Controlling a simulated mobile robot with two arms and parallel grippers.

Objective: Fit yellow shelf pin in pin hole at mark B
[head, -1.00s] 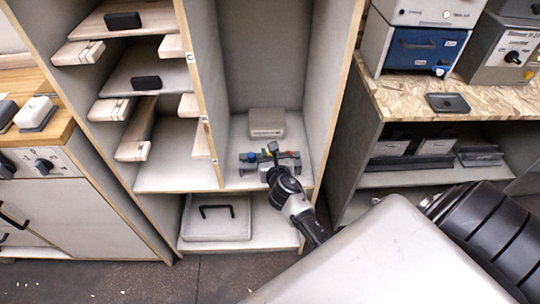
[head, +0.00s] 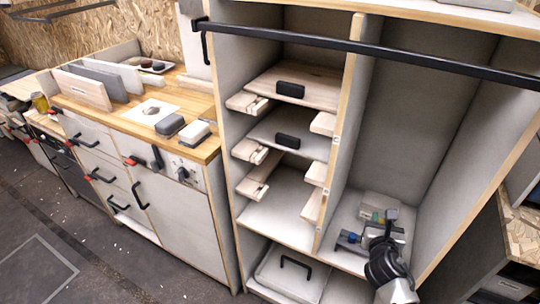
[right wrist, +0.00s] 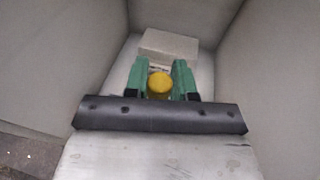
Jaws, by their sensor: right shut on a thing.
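My right gripper (head: 388,222) is inside the right bay of the tall cabinet, near the pin rack (head: 348,239) on its floor. In the right wrist view its two green fingers (right wrist: 160,80) are closed on the yellow shelf pin (right wrist: 160,86), whose round end faces the camera. The pin cannot be made out in the head view. The divider (head: 343,130) left of that bay carries a small mark C (head: 334,139) on its front edge. Mark B and its pin hole cannot be made out. My left gripper is not in view.
A pale box (head: 378,203) sits behind the rack; it also shows in the right wrist view (right wrist: 168,45). Shelves with black blocks (head: 290,89) fill the left bay. A dark rail (head: 400,50) crosses in front above. A wooden-topped counter (head: 205,150) stands at left.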

